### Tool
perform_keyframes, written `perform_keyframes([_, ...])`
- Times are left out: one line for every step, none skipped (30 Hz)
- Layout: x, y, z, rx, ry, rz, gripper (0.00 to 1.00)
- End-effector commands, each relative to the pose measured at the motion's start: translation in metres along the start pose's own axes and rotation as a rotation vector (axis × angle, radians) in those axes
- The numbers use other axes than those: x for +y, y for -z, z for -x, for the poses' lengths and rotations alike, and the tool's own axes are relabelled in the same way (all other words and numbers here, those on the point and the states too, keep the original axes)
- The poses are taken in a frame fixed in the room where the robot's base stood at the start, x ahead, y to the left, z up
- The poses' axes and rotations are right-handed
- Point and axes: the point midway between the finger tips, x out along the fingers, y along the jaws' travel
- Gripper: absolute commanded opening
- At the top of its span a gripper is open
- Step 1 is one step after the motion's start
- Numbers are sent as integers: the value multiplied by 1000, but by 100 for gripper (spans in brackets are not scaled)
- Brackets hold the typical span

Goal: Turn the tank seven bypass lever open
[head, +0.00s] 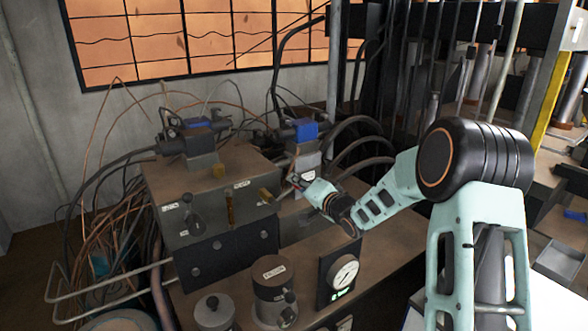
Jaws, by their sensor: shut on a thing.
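My gripper (298,181) is at the right end of the grey manifold block (210,232), below a blue-topped valve (304,130). It is shut on a small part there, which I take for the bypass lever; the fingers hide most of it, and its angle cannot be told. A brass handle (266,195) sticks out of the block just left of my gripper, apart from it. An upright brass lever (229,210) and a black-handled lever (191,214) are farther left on the block. The small white labels are too small to read.
A second blue-topped valve (190,136) stands on the block. A dark gauge box (341,273) and a round canister (273,290) stand in front. Black hoses (362,150) run behind my gripper, and loose copper wires (110,215) crowd the left.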

Motion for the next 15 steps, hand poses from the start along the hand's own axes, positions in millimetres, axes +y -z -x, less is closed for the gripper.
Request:
perform_keyframes([3,2,0,-8,-3,-46,0])
perform_keyframes([6,2,0,-13,-2,-72,0])
perform_keyframes([9,0,-1,-19,0,-106,0])
perform_keyframes([11,0,-1,-24,0,-128,0])
perform_keyframes([13,-2,-2,-29,2,-152,0])
perform_keyframes([15,-2,-2,-34,3,-180,0])
perform_keyframes([18,-3,-2,-38,3,-202,0])
perform_keyframes([19,-4,-3,-43,5,-220,0])
perform_keyframes([22,-5,-3,-47,5,-246,0])
perform_keyframes([23,-6,-4,-50,6,-263,0])
perform_keyframes([24,-7,-4,-54,7,-280,0])
perform_keyframes([26,-9,-5,-59,8,-299,0])
perform_keyframes([27,-9,-5,-61,8,-313,0])
perform_keyframes([28,-9,-5,-63,9,-326,0])
perform_keyframes([29,-11,-6,-67,10,-341,0])
